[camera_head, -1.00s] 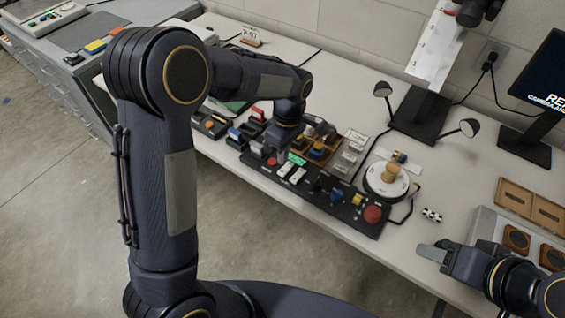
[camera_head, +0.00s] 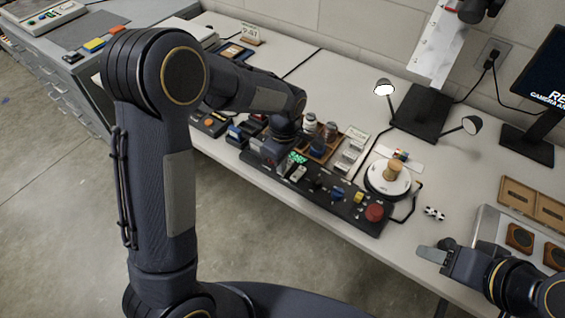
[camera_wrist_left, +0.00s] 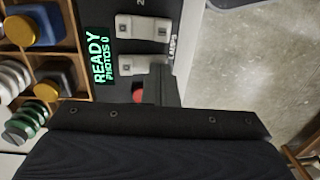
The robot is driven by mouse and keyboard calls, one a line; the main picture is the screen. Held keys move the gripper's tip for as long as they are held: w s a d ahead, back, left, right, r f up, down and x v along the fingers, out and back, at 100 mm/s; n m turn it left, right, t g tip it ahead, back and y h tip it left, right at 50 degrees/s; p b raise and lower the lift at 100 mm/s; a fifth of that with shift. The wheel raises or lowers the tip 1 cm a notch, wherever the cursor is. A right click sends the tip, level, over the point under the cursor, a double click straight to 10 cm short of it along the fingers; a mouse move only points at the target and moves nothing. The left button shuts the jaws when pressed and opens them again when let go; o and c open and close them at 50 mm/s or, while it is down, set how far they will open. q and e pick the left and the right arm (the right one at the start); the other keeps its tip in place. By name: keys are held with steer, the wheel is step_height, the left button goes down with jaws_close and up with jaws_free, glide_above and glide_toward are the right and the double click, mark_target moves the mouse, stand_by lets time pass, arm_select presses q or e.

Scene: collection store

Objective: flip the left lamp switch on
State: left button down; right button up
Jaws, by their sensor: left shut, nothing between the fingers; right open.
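The dark control panel (camera_head: 322,203) lies along the table's front edge. In the head view, one white switch (camera_head: 298,173) shows; my left gripper covers the other. My left gripper (camera_head: 277,163) is shut and empty, low over the panel, its fingertips (camera_wrist_left: 160,78) beside the left switch; contact is unclear. The left lamp (camera_head: 384,89) glows white; the right lamp (camera_head: 470,125) is dark. My right gripper (camera_head: 436,252) is open and empty.
A green display (camera_wrist_left: 101,55) reads "READY PHOTOS 0". A red button (camera_wrist_left: 138,95) is close to my left fingers. A wooden compartment tray (camera_head: 320,152) with jars stands behind the panel. A white turntable (camera_head: 386,184) stands to the right, a red knob (camera_head: 374,212) at the panel's right end.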

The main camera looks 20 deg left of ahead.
arm_select(q)
steer(key=shift+w, duration=0.1)
steer(key=shift+w+d+r+p, duration=0.2)
steer(key=shift+w+d+p, duration=0.15)
steer(key=shift+w, duration=0.35)
arm_select(e)
steer(key=shift+r, duration=0.4)
